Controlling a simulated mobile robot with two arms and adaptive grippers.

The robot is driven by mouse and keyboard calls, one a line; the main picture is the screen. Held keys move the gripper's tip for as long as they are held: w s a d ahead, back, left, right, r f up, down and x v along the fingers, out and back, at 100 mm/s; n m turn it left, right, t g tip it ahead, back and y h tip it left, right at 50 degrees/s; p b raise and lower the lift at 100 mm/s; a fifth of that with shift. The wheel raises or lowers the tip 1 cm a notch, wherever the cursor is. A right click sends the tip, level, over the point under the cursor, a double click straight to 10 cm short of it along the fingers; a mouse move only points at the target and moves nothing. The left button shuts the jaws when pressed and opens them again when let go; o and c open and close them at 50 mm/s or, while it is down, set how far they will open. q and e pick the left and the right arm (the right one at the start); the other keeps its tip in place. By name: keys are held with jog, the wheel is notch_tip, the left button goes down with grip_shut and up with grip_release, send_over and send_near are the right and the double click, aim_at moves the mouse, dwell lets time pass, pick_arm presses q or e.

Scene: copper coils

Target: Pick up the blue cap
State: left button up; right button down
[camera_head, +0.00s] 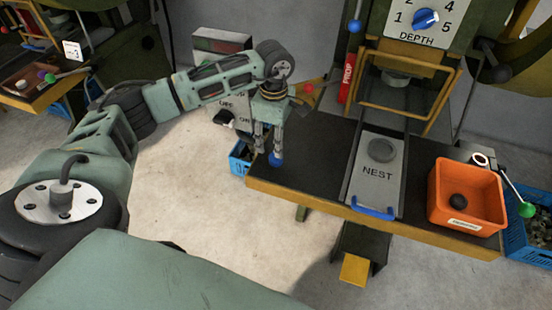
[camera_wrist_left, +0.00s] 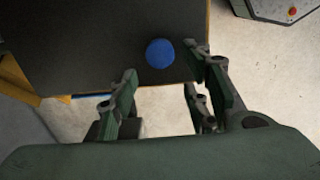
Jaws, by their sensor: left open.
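The blue cap (camera_head: 275,159) sits on the dark bench top near its left corner. It shows as a round blue disc in the left wrist view (camera_wrist_left: 160,53). My left gripper (camera_head: 268,151) points down over that corner, with its fingers close to the cap and partly in front of it. In the left wrist view my left gripper (camera_wrist_left: 165,78) is open and empty. The cap appears beyond the fingertips, nearer the right finger; I cannot tell the exact height gap. My right gripper is not in view.
On the bench (camera_head: 310,165) stand a grey NEST slide (camera_head: 376,176) with a blue handle and an orange bin (camera_head: 467,187) holding a dark ball. A press with a yellow-framed guard (camera_head: 408,85) stands behind. A blue crate (camera_head: 240,160) is on the floor left of the bench.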

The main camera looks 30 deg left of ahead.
aim_at(276, 160)
pick_arm(q)
jog(key=f, duration=0.4)
jog(key=w+f+p, duration=0.1)
jog(key=f, duration=0.1)
jog(key=shift+d+f, duration=0.2)
jog(key=shift+f, duration=0.05)
jog(key=shift+s, duration=0.1)
jog(key=shift+c, duration=0.2)
jog(key=c, duration=1)
jog(key=shift+r, duration=0.1)
